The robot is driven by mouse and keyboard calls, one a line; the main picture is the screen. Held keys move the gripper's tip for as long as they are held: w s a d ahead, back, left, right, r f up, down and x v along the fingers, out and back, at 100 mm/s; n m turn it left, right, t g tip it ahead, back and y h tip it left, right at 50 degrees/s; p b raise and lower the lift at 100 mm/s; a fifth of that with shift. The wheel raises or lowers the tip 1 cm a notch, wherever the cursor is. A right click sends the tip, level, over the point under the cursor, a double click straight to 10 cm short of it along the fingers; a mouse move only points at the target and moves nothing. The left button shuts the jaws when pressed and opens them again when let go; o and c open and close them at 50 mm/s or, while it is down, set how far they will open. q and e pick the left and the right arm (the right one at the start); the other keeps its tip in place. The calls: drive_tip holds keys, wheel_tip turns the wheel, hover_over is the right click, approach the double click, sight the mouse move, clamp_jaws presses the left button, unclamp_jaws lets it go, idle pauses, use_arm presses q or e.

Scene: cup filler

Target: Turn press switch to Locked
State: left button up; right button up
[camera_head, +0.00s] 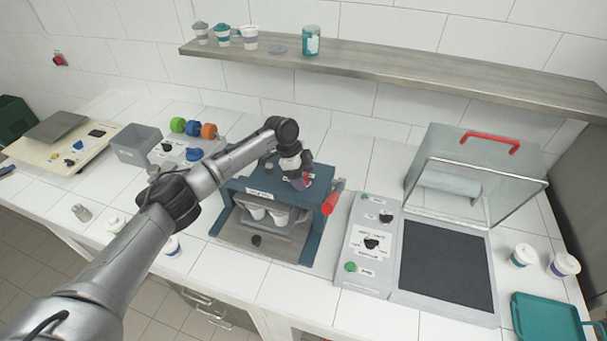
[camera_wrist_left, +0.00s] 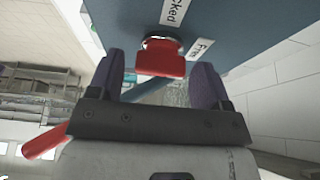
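The press (camera_head: 246,184) is a blue frame on the counter, mid-view, with cups in a grey holder under it. Its red switch (camera_wrist_left: 160,58) shows in the left wrist view on a blue panel, between a label ending in "cked" (camera_wrist_left: 175,10) and a label that seems to read "Free" (camera_wrist_left: 201,47). I cannot tell which label it points to. My left gripper (camera_head: 302,182) is at the top of the press. Its purple fingers (camera_wrist_left: 159,62) are apart on either side of the switch, with small gaps. The gripper mostly hides the switch in the head view. My right gripper is not in view.
A red lever handle (camera_head: 332,203) sticks out at the press's right side. Right of it stands a grey control panel (camera_head: 371,243) and a machine with a raised clear lid (camera_head: 477,178). A shelf (camera_head: 400,68) runs along the wall behind. Cups and a teal tray (camera_head: 546,318) are far right.

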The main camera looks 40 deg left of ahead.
use_arm(q)
drive_tip(key=c, duration=0.8)
drive_tip(key=shift+r+n+p, duration=0.25)
drive_tip(key=shift+n+p, duration=0.35)
drive_tip(key=shift+p, duration=0.35)
drive_tip(key=n+t+y+p, duration=0.1)
drive_tip(key=n+p, duration=0.3)
drive_tip(key=p, duration=0.1)
drive_tip(key=n+t+y+p, duration=0.1)
drive_tip(key=n+p, duration=0.3)
drive_tip(key=p, duration=0.1)
drive_tip(key=n+t+y+p, duration=0.1)
drive_tip(key=n+p, duration=0.3)
drive_tip(key=p, duration=0.1)
drive_tip(key=shift+s+d+r+y, duration=0.1)
drive_tip(key=shift+d+y, duration=0.15)
drive_tip(key=shift+y, duration=0.15)
drive_tip(key=n+y+p, duration=0.1)
drive_tip(key=n+p, duration=0.1)
drive_tip(key=n, duration=0.1)
drive_tip(key=shift+f+n+y, duration=0.2)
drive_tip(key=shift+n+y, duration=0.1)
drive_tip(key=shift+n, duration=0.4)
drive_tip(key=shift+n+p, duration=0.3)
drive_tip(key=o, duration=0.9)
drive_tip(key=shift+f, duration=0.1)
